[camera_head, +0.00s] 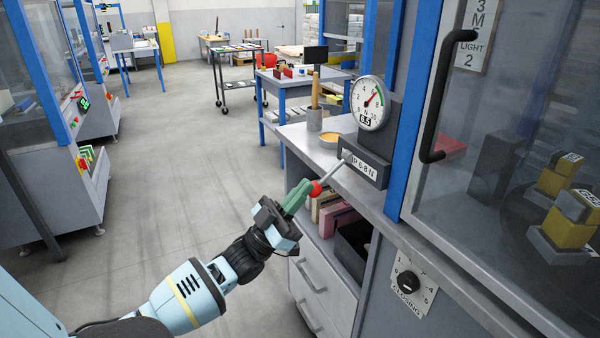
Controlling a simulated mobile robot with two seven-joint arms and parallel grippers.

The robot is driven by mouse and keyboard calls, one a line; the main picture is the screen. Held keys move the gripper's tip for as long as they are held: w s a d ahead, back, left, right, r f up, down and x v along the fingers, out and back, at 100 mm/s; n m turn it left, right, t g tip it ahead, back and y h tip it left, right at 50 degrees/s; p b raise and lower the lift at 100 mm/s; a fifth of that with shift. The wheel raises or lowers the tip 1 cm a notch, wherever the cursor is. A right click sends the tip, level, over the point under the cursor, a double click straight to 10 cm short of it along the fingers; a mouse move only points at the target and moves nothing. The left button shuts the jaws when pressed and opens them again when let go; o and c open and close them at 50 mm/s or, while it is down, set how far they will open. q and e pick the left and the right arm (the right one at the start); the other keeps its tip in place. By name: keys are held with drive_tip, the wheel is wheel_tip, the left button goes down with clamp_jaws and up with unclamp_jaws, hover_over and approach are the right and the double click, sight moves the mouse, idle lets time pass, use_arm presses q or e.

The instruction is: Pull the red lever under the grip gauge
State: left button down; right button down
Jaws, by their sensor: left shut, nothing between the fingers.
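The round white grip gauge (368,103) stands on a dark block on the grey counter, with a small 6.5 plate and a base labelled P 68 N. The lever is a metal rod (334,169) that slants from the base down and left to a red knob (315,189). My left gripper (303,191), with green fingers, is shut and empty. Its fingertips are right beside the knob, and I cannot tell whether they touch it. My right gripper is not in view.
The counter (310,142) holds a cup with a wooden stick (314,118) and a yellow dish (329,138). Books (337,218) and a dark bin (352,248) sit on the shelf below. A black door handle (436,110) is at right. The floor at left is clear.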

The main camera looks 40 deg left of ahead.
use_arm(q)
drive_tip(key=shift+w+f+b, duration=0.2)
drive_tip(key=shift+f+b, duration=0.15)
drive_tip(key=shift+f, duration=0.1)
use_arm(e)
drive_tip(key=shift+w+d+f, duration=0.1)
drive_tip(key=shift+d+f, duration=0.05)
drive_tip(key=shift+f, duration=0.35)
use_arm(q)
drive_tip(key=shift+d+f, duration=0.1)
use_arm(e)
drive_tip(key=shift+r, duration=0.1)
